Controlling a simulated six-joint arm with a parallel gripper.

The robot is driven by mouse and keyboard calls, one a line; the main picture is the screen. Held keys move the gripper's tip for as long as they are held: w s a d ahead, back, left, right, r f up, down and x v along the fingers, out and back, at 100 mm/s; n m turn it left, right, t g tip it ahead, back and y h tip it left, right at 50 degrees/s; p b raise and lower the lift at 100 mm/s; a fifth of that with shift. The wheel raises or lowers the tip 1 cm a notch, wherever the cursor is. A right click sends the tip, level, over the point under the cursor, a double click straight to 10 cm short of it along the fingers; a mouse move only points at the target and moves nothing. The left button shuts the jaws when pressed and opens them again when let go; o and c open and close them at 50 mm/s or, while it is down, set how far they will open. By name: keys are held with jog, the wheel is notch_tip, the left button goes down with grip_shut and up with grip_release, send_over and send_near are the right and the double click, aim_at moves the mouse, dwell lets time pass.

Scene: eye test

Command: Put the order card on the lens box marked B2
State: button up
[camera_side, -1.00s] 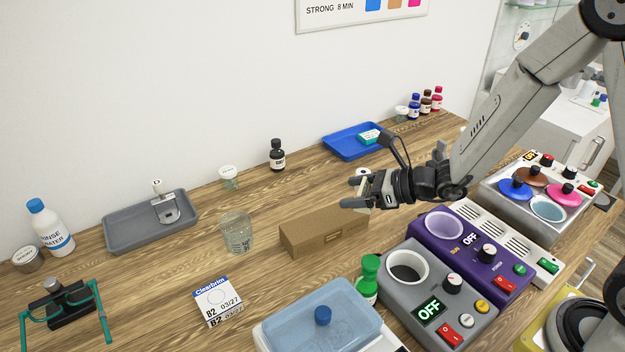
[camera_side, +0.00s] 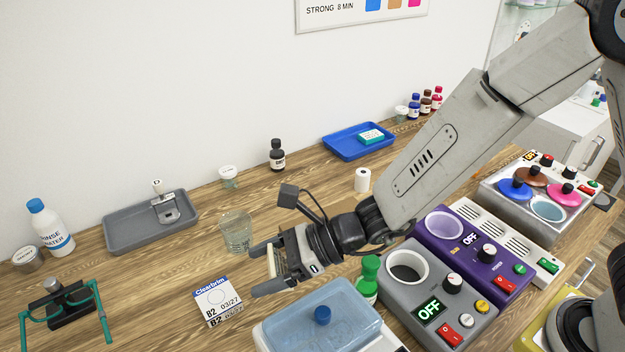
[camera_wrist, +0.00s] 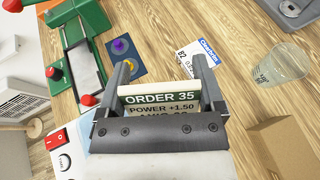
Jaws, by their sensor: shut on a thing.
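My gripper (camera_side: 262,268) is shut on the order card (camera_wrist: 160,99), which is white and green and reads "ORDER 35" and "POWER +1.50"; its lower lines are hidden by the gripper. In the side view the card (camera_side: 271,262) shows as a thin pale edge between the fingers. The lens box marked B2 (camera_side: 210,294), white and blue with "Clearbrim" and "03/27", lies on the table left of and below my fingertips in the side view. In the wrist view the box (camera_wrist: 198,62) is partly hidden behind a finger. The card is apart from it.
A clear beaker (camera_side: 237,233) stands just behind the lens box. A cardboard box (camera_wrist: 285,148) is close by. A green-capped bottle (camera_side: 369,278) and a blue-lidded tub (camera_side: 320,315) stand to the right. Green glasses on a stand (camera_side: 68,306) are at left.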

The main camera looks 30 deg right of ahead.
jog(key=shift+s+a, duration=0.2)
jog(key=shift+a, duration=0.1)
jog(key=shift+w, duration=0.15)
send_over(205, 298)
jog(key=s+d, duration=0.1)
notch_tip(205, 298, down, 8)
jog(key=shift+s+f, duration=0.1)
jog(key=shift+s, duration=0.05)
jog(key=shift+w+a+f, duration=0.3)
jog(key=shift+w+f, duration=0.15)
jog(key=shift+f, duration=0.1)
jog(key=shift+w+a+f, duration=0.1)
jog(key=shift+w+f, duration=0.05)
jog(key=shift+f, duration=1.7)
